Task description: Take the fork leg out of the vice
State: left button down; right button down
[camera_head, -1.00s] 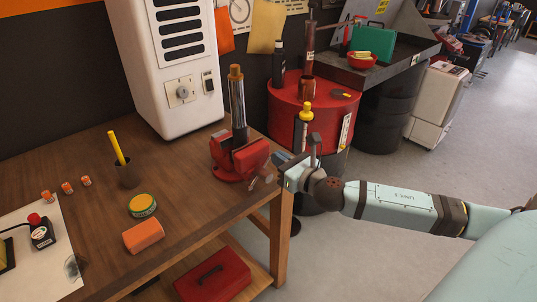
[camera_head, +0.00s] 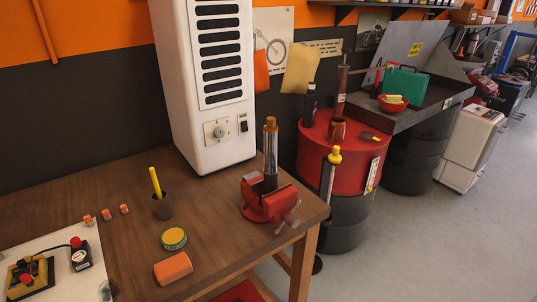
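The fork leg (camera_head: 270,150) stands upright in the red vice (camera_head: 268,203) at the right corner of the wooden bench. It has a shiny tube, a dark lower part and an orange-brown top. Its lower end sits between the vice jaws. The vice's handle (camera_head: 290,217) is at its front right side. Neither of my grippers shows in the head view now.
The wooden bench (camera_head: 215,235) also carries a tall white cabinet (camera_head: 222,135), a cup with a yellow stick (camera_head: 162,207), a round tin (camera_head: 173,238) and an orange block (camera_head: 173,268). A red drum (camera_head: 320,150) stands right of the bench. Floor (camera_head: 440,240) at right is clear.

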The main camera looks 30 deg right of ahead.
aim_at(271, 140)
jog(key=l+u, duration=0.15)
jog(key=u, duration=0.25)
jog(key=l+u, duration=0.1)
jog(key=u, duration=0.25)
jog(key=l+u, duration=0.15)
jog(key=u, duration=0.25)
jog(key=k+l+u, duration=0.55)
jog(key=l+u, duration=0.15)
jog(key=l, duration=0.15)
jog(key=k+l+u, duration=0.25)
jog(key=k+l, duration=0.45)
jog(key=k, duration=0.1)
